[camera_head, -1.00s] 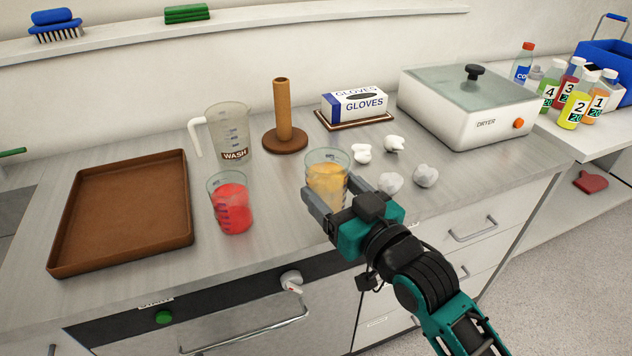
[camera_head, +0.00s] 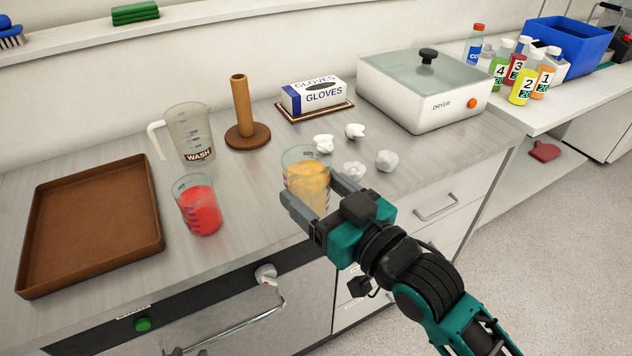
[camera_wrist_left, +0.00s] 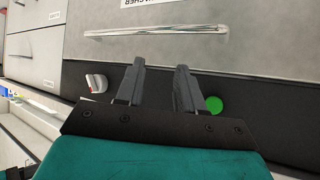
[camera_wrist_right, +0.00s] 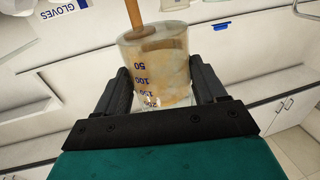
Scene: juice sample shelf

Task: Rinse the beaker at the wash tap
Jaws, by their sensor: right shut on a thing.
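My right gripper (camera_head: 309,188) is shut on a clear beaker (camera_head: 305,168) with orange contents, near the counter's front edge. The beaker looks upright, and its base is hidden by the fingers, so I cannot tell if it touches the counter. In the right wrist view the beaker (camera_wrist_right: 158,62) sits between both fingers. A second beaker (camera_head: 198,208) with red contents stands to its left. My left gripper (camera_wrist_left: 160,68) shows only in the left wrist view, open and empty before an appliance front with a bar handle. I see no wash tap.
A jug marked WASH (camera_head: 192,130), a brown tray (camera_head: 62,250), a wooden post (camera_head: 241,105), a glove box (camera_head: 313,95) and a dryer (camera_head: 425,100) stand on the counter (camera_head: 245,200). Crumpled white wads (camera_head: 387,160) lie right of the held beaker. Bottles (camera_head: 524,85) stand far right.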

